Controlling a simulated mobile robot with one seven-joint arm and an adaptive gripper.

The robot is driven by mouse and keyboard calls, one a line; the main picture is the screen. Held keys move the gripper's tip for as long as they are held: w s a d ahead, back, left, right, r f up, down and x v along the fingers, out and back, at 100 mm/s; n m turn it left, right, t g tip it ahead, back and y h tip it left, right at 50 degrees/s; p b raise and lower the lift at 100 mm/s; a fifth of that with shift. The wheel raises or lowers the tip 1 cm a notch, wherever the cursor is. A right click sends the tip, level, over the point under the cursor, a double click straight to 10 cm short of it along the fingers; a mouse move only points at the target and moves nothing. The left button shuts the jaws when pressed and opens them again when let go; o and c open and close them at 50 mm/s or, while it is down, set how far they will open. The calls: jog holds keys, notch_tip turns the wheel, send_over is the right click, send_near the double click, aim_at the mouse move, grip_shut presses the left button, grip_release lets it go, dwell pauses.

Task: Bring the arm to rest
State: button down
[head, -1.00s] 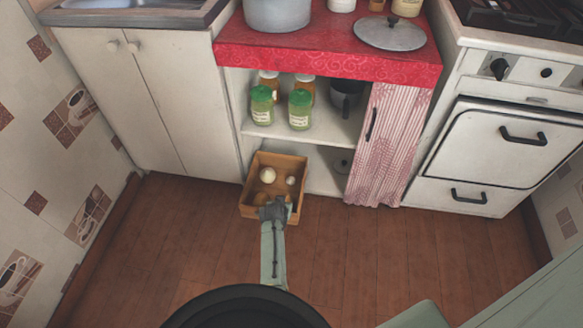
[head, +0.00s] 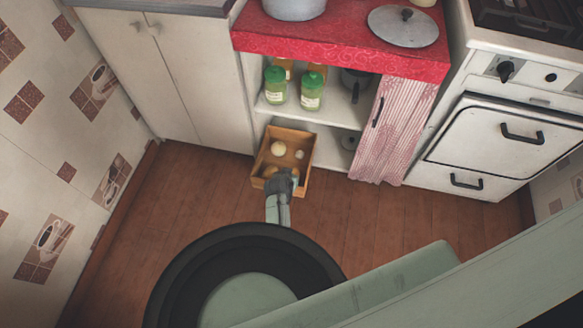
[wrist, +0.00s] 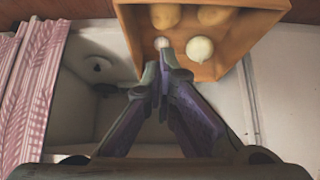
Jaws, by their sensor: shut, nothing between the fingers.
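My gripper (head: 283,180) is at the near edge of a wooden crate (head: 301,178) in the head view. In the wrist view its fingers (wrist: 164,62) meet at the tips, shut and empty, in front of the open crate (wrist: 228,67). Pale round onions (head: 278,148) and potatoes lie in the crate; the wrist view shows an onion (wrist: 199,49) and two potatoes (wrist: 214,15). My arm runs from the gripper down towards the bottom of the head view. The gripper hides part of the crate. I cannot tell whether it touches the crate.
The crate juts out from the low shelf under the red-covered counter (head: 340,42). Green-lidded jars (head: 312,90) stand on the shelf above. A striped curtain (head: 394,130) and a white stove (head: 505,140) are to the right. The wooden floor (head: 200,190) is clear to the left.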

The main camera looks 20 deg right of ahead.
jog(key=p+v, duration=0.5)
jog(key=v, duration=0.3)
jog(key=shift+p, duration=0.3)
jog(key=shift+r, duration=0.15)
